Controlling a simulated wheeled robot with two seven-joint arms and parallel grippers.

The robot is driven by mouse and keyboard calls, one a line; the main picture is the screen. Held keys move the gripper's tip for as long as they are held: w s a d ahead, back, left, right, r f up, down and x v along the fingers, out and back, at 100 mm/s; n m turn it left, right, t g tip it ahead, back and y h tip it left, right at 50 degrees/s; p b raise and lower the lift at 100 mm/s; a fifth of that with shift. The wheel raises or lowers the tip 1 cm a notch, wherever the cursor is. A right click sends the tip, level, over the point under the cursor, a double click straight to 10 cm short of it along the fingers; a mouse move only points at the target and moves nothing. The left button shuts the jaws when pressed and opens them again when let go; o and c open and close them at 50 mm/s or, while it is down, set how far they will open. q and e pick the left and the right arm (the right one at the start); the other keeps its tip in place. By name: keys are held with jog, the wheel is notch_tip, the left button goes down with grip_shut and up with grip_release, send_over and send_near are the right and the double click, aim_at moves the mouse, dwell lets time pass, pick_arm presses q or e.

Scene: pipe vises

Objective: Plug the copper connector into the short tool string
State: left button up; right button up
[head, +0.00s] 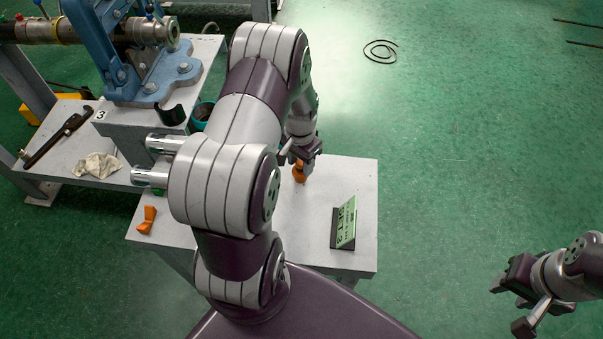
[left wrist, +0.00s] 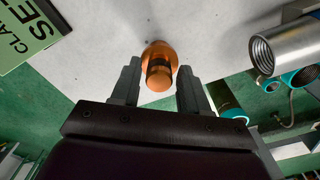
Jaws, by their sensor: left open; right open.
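The copper-orange connector (head: 299,172) stands on the grey table beneath my left gripper (head: 301,156). In the left wrist view, the connector (left wrist: 158,65) lies between and just beyond the tips of the open left fingers (left wrist: 158,85), with no clear contact. Two silver cylinders (head: 150,177) (head: 165,144) stick out left of my left arm, which hides the rest of them. A silver tube (left wrist: 288,48) with a threaded open end shows in the left wrist view. I cannot tell which is the short tool string. My right gripper (head: 518,300) is open and empty over the floor.
A green-faced sign (head: 345,224) stands on the table (head: 300,240) right of the connector. An orange block (head: 147,219) is at the table's left. A blue vise (head: 135,75) holds a long pipe (head: 85,31). A wrench (head: 58,138) and cloth (head: 97,166) lie at left.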

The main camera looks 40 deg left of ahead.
aim_at(301, 162)
pick_arm(q)
jog(key=shift+w+d, duration=0.1)
jog(key=shift+c, duration=0.6)
grip_shut()
jog(key=shift+r+p, duration=2.4)
jog(key=shift+r, duration=0.2)
